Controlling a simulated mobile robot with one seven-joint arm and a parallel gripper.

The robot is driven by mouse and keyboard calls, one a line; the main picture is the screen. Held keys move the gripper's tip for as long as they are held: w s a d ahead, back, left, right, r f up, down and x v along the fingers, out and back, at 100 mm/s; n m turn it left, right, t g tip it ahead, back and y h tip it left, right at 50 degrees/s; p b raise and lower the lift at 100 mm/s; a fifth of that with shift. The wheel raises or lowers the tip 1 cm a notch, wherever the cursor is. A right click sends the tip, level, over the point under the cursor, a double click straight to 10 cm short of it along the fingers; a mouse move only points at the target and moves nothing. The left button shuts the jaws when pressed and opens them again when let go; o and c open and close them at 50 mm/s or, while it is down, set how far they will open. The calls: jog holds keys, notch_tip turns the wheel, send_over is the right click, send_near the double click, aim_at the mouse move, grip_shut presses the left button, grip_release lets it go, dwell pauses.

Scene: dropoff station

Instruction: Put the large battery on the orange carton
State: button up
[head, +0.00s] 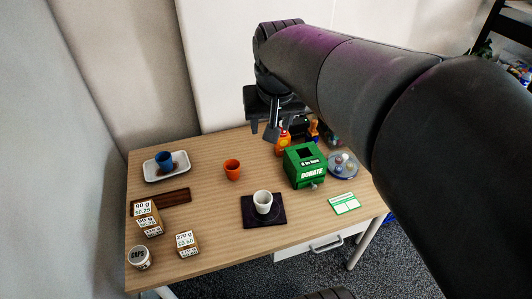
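My gripper (263,129) hangs above the back middle of the wooden table, pointing down. Its two fingers look apart, with nothing clearly seen between them. An orange object with a red top (281,148), perhaps the orange carton, stands below and right of the gripper. It is partly hidden by the green donation box. A small copper-and-dark upright object (313,131), perhaps the large battery, stands behind the box. It is too small to tell for sure.
The green donation box (305,167) stands at the right, with a dish of small round things (343,166) beside it. A white cup (263,202) stands on a dark mat (277,216). An orange cup (232,170), a tray (151,173) with a blue cup (165,160) and price-labelled blocks (147,218) are left.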

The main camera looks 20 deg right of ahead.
jog(key=s+a+f+n+t, duration=0.1)
jog(key=s+f, duration=0.3)
jog(key=s, duration=0.7)
jog(key=shift+s+a+n+y, duration=0.3)
jog(key=shift+a, duration=0.4)
jog(key=shift+f, duration=0.1)
